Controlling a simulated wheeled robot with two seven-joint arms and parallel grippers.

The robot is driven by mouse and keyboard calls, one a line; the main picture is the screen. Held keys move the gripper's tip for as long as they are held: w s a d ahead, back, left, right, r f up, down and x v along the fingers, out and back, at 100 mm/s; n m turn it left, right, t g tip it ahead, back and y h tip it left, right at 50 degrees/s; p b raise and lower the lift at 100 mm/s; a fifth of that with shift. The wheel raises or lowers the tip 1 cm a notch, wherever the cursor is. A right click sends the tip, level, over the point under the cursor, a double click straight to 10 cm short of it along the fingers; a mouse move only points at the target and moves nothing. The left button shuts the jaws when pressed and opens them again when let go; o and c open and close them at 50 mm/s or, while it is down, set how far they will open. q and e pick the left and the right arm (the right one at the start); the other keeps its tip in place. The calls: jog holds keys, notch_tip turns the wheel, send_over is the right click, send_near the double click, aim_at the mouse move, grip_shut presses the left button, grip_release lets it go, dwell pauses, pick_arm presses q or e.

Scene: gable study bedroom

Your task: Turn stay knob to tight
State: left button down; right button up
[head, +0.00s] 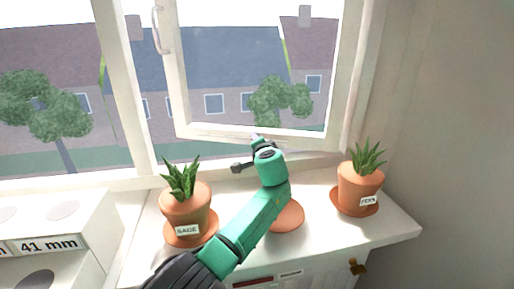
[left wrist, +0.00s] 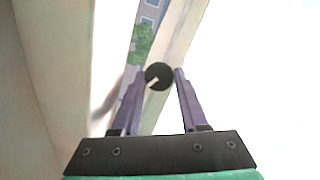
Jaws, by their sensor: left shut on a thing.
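The stay knob (left wrist: 160,70) is a round black knob with a pale pointer mark toward its lower left in the left wrist view. My left gripper (left wrist: 160,74) has its two purple fingers on either side of the knob and is shut on it. In the head view my green left arm reaches across the sill to the bottom of the window sash (head: 255,134). There the left gripper (head: 257,139) is mostly hidden behind my wrist, and I cannot make out the knob. No tight marking is readable. My right gripper is in neither view.
A sage pot (head: 186,208) stands left of my arm and another labelled pot (head: 360,187) stands right. A terracotta saucer or similar round piece (head: 289,216) lies partly behind my arm. A white box marked 41 mm (head: 60,243) is at the left. The sill (head: 323,222) is otherwise clear.

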pick_arm(q)
jog(key=shift+f, duration=0.1)
dwell(0.4)
jog(key=shift+c, duration=2.1)
grip_release()
